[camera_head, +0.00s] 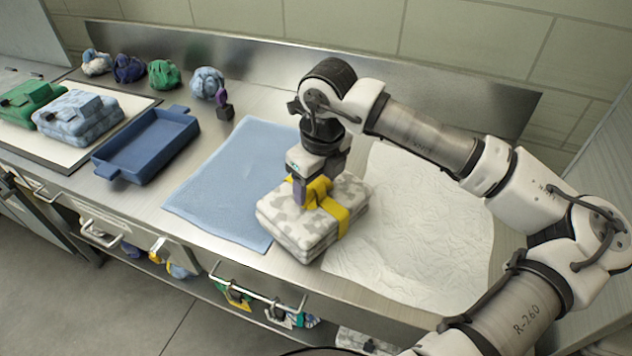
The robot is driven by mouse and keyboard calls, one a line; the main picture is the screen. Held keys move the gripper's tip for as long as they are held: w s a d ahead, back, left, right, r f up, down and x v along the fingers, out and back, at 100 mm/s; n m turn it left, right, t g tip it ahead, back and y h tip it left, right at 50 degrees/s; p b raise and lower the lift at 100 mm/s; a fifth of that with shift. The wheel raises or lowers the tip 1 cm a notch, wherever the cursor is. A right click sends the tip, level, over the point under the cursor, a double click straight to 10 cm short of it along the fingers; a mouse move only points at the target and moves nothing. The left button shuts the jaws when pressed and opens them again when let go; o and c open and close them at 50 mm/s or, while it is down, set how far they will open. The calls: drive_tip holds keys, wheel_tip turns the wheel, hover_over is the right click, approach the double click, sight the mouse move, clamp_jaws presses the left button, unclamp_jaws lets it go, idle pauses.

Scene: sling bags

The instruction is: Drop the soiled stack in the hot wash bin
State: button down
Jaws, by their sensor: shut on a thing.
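A folded stack (293,225) in mottled grey and white, tied with a yellow band (338,218), is at the middle of the counter. My gripper (306,190) points down from above and is shut on the yellow band at the top of the stack. The stack overlaps the edges of a blue cloth mat and a white sheet; I cannot tell whether it rests on them or hangs just above. Openings with metal rails (258,287) and coloured cloth show below the counter front; I cannot tell which is the hot wash bin.
The blue mat (225,175) lies left and the wrinkled white sheet (430,235) right, both otherwise bare. An empty blue tray (150,145), green and light-blue folded stacks (78,117) and several cloth bundles (165,74) stand farther left. A metal backsplash (250,58) runs behind.

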drive_tip(key=shift+c, duration=1.6)
unclamp_jaws()
drive_tip(key=shift+s+a+f, duration=0.15)
drive_tip(key=shift+f, duration=0.4)
